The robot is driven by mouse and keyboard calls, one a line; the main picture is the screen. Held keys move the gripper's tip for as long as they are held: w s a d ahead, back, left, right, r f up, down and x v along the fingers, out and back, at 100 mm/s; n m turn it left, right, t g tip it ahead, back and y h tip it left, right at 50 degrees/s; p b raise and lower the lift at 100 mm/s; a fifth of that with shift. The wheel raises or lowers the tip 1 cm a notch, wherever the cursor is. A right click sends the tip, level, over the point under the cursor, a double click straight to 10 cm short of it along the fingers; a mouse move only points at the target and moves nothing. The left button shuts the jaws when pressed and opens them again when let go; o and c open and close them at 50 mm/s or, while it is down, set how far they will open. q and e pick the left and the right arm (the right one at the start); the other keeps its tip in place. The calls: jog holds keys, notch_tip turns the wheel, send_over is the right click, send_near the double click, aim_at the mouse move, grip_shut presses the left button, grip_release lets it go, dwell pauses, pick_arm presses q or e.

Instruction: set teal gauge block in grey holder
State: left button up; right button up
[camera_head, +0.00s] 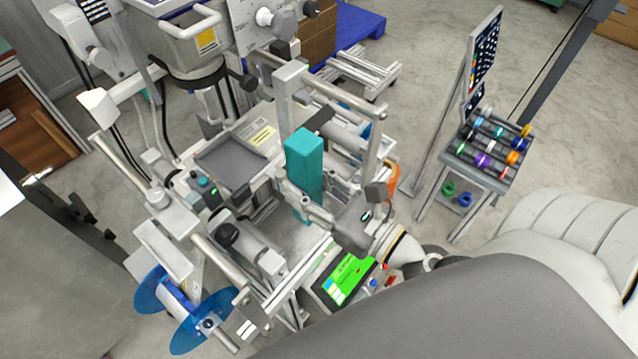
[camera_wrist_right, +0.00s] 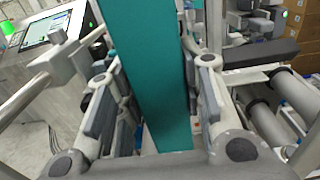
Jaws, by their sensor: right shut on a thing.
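The teal gauge block (camera_head: 305,163) is a tall, upright bar in the middle of the head view. My right gripper (camera_head: 308,200) is shut on its lower part, with a finger on each side. In the right wrist view the block (camera_wrist_right: 150,70) stands between the two grey finger pads of the same gripper (camera_wrist_right: 150,105). A grey, shallow, square tray (camera_head: 228,165), which looks like the grey holder, sits on the machine left of the block. The block is apart from this tray in the picture. The block's lower end is partly hidden by the gripper. My left gripper is not in view.
Metal posts and rails of the machine (camera_head: 290,85) stand close around the block. A green-lit screen (camera_head: 348,278) is in front, and blue reels (camera_head: 205,322) are at lower left. A small rack with colored spools (camera_head: 485,150) stands at right, with open floor around it.

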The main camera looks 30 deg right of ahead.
pick_arm(q)
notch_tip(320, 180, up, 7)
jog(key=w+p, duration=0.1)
jog(key=p, duration=0.5)
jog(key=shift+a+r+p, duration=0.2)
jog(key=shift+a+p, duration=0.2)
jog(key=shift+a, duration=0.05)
pick_arm(e)
jog(key=f+x, duration=0.1)
jog(key=x, duration=2.2)
jog(key=shift+d+f, duration=0.2)
jog(key=shift+w, duration=0.1)
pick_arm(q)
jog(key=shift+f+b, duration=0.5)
pick_arm(e)
jog(key=shift+f, duration=0.6)
jog(key=o, duration=1.2)
jog(key=shift+f, duration=0.1)
